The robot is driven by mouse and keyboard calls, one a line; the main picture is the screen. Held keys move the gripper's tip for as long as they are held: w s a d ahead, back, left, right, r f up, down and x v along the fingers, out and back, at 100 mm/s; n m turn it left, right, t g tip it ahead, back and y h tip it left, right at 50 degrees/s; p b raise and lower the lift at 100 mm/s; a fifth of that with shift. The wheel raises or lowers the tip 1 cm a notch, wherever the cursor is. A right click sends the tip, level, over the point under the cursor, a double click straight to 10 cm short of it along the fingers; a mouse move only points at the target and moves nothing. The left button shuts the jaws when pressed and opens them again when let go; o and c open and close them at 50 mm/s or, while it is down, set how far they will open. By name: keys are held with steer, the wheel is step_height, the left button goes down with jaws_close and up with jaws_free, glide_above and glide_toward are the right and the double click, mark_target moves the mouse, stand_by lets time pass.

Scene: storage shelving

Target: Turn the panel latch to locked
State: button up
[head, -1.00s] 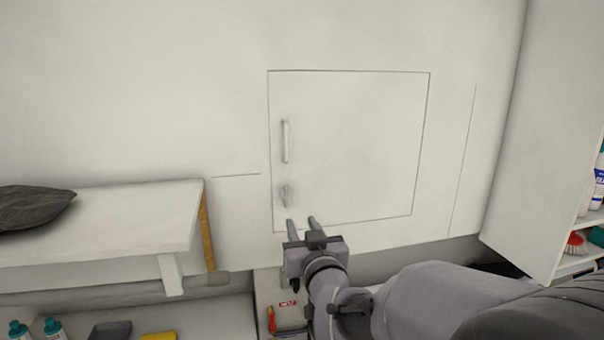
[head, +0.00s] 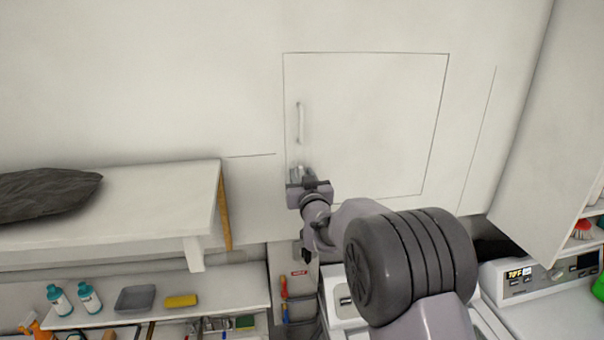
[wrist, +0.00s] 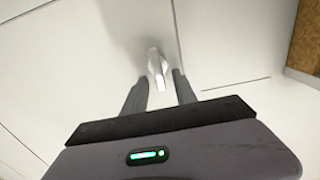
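The square white panel (head: 375,120) is set flush in the white wall, with a vertical bar handle (head: 301,123) near its left edge. In the wrist view, the small pale latch (wrist: 156,66) stands out from the panel between the tips of my fingers. My gripper (wrist: 160,76) is open, with one dark finger on each side of the latch and a gap showing beside it. In the head view, my gripper (head: 298,173) is at the panel's lower left corner, below the handle, and largely hides the latch.
A white shelf (head: 160,190) with a dark grey bag (head: 45,192) juts out at the left. Below it, a lower shelf holds teal bottles (head: 89,298), a grey tray (head: 135,299) and a yellow sponge (head: 181,301). A white machine (head: 530,285) stands at the lower right.

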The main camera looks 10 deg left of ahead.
jaws_close()
steer(key=shift+f+b, duration=0.1)
steer(key=shift+b, duration=0.55)
steer(key=shift+w+d+f+m+b, duration=0.1)
steer(key=shift+d+f+m+b, duration=0.15)
steer(key=shift+m+b, duration=3)
steer(key=shift+w+d+f+m+b, duration=0.15)
steer(key=shift+d+m+b, duration=0.1)
steer(key=shift+m+b, duration=3.05)
steer(key=shift+s+d+f+m+b, duration=0.1)
steer(key=shift+d+f+m+b, duration=0.15)
steer(key=shift+m+b, duration=3)
steer(key=shift+n+b, duration=0.7)
steer(key=shift+b, duration=0.2)
